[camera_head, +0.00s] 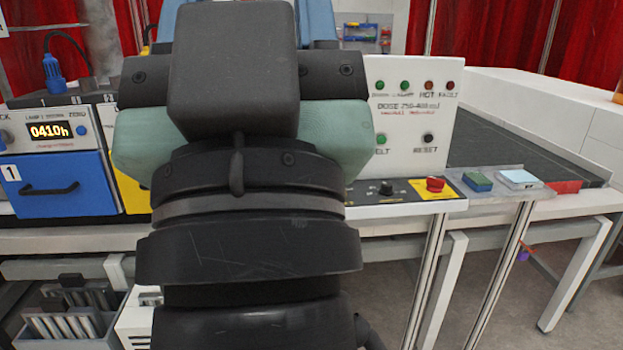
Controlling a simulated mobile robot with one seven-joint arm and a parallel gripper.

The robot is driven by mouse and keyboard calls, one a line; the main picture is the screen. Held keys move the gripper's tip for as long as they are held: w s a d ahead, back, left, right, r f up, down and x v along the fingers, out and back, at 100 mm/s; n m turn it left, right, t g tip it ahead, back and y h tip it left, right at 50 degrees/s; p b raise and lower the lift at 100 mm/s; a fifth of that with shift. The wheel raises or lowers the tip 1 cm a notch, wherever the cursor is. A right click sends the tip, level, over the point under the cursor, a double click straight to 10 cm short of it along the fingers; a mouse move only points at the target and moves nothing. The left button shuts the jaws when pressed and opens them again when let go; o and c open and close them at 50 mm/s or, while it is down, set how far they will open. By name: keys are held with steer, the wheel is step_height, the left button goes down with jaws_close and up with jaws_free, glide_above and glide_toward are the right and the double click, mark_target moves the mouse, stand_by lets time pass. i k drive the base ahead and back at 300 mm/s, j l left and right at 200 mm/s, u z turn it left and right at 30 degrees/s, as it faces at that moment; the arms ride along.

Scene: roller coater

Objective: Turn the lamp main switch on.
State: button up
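My own dark arm fills the middle of the view and hides much of the machine behind it. My gripper cannot be made out. No switch can be surely identified as the lamp main switch. A black rotary knob (386,188) sits on the sloped control strip right of my arm; its label is too small to read. A red emergency-type button (435,184) on a yellow plate is to its right. Above them a white panel (413,120) carries small indicator lights, marked HOT and FAULT among others, and green and black buttons, the black one marked RESET.
At left stands a blue drawer unit (62,185) with a lamp hour display (50,131) reading 0410h. Open floor shows at lower right.

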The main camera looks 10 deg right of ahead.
mark_target(435, 185)
steer(key=i+l, duration=0.15)
steer(key=l, duration=0.15)
steer(key=i+l+u, duration=0.1)
steer(key=l, duration=0.25)
steer(key=i+l+u, duration=0.1)
steer(key=i+l, duration=0.2)
steer(key=l, duration=0.35)
steer(key=i+l+u, duration=0.1)
steer(key=l, duration=0.2)
steer(key=i+l+u, duration=0.1)
steer(key=i+l, duration=0.55)
steer(key=l, duration=0.25)
steer(key=i+l+u, duration=0.15)
steer(key=i+l, duration=0.15)
steer(key=l, duration=0.15)
